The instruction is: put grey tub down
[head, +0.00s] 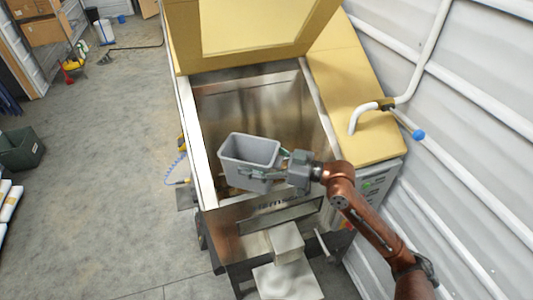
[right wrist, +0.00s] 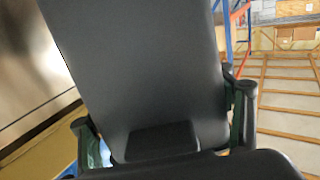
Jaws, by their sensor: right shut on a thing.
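The grey tub (head: 247,158) is an open, rectangular container in the head view, held over the open hopper (head: 212,130). It looks roughly upright, and its inside looks empty. My right gripper (head: 272,172) comes in from the right and is shut on the tub's near right side. In the right wrist view the tub's dark wall (right wrist: 135,70) fills the middle, with a finger at each side of it. How far the tub is above the hopper's floor is hard to tell. My left gripper is not in view.
The hopper's raised yellow lid (head: 320,25) stands at the back. A yellow side panel (head: 350,90) with a white pipe (head: 362,115) is on the right, beside the corrugated wall (head: 470,110). A dark green bin (head: 20,150) stands far left. The floor (head: 110,180) at left is mostly clear.

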